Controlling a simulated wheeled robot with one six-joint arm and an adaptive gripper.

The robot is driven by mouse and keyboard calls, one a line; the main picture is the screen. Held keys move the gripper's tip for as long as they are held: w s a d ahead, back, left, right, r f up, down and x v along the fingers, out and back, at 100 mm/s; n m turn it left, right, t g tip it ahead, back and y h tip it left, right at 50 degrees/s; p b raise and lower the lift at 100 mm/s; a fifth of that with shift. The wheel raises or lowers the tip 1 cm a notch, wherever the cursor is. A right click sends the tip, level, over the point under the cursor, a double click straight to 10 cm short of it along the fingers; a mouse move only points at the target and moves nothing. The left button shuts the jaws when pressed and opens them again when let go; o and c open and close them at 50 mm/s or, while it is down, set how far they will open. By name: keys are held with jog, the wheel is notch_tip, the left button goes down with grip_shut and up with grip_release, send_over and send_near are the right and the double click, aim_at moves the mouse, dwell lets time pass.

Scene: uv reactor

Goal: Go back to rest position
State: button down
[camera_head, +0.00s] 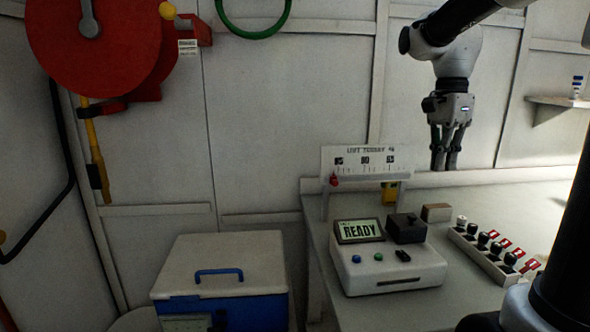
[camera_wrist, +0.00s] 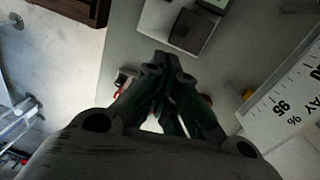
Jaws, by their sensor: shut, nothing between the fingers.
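My gripper (camera_head: 445,160) hangs from my arm at the upper right in the head view, fingers pointing down, above the back part of the counter. In the wrist view my gripper (camera_wrist: 172,62) has its fingertips together with nothing between them. The UV reactor machine (camera_head: 385,262) stands on the counter, below and to the left of my gripper, apart from it. Its screen (camera_head: 360,230) reads READY. A black lidded block (camera_head: 406,228) sits on its top; a dark square block on a pale body also shows in the wrist view (camera_wrist: 190,30).
A scale panel (camera_head: 368,162) with a red pointer stands behind the machine. A switch strip (camera_head: 495,252) lies to its right on the counter (camera_head: 440,307). A blue and white cooler (camera_head: 222,275) stands left. A red hose reel (camera_head: 95,45) hangs on the wall. A shelf (camera_head: 560,102) is far right.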

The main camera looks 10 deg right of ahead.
jog(key=s+a+f+n+t, duration=0.1)
jog(key=s+f+n+t, duration=0.1)
jog(key=s+n, duration=0.5)
jog(key=s+a+f+n+t, duration=0.1)
jog(key=s+f+n+t, duration=0.2)
jog(key=s+n, duration=0.5)
jog(key=shift+a+f+n, duration=0.25)
jog(key=shift+f+n, duration=0.4)
jog(key=shift+n, duration=0.25)
